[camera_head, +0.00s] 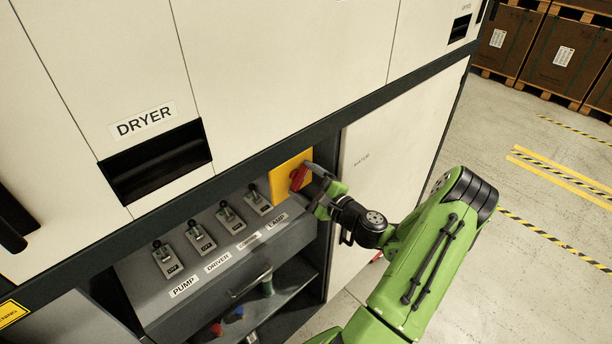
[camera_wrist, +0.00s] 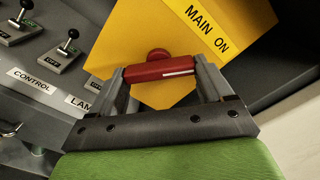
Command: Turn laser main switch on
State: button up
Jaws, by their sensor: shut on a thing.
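The main switch is a red handle (camera_wrist: 160,68) on a yellow plate (camera_wrist: 185,30), with the words "MAIN ON" on the plate in the wrist view. In the head view the yellow plate (camera_head: 284,180) sits at the right end of the switch panel, with the red handle (camera_head: 299,176) on its right part. My gripper (camera_wrist: 163,78) is shut on the red handle, one finger at each end of it. The handle lies almost level across the wrist view, with a white line on its right half. My gripper also shows in the head view (camera_head: 311,178), reaching in from the right.
Several small lever switches (camera_head: 228,215) stand left of the yellow plate, above labels PUMP, DRIVER and LAMP. A dark edge of the cabinet runs just above the panel. A white door (camera_head: 385,165) is at the right. An open shelf (camera_head: 262,305) lies below.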

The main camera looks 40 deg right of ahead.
jog(key=shift+m+p, duration=0.35)
jog(key=shift+m, duration=0.25)
jog(key=o, duration=1)
jog(key=shift+w, duration=0.1)
jog(key=shift+c, duration=0.2)
jog(key=s+b, duration=0.1)
jog(key=s, duration=1.4)
jog(key=shift+s, duration=0.4)
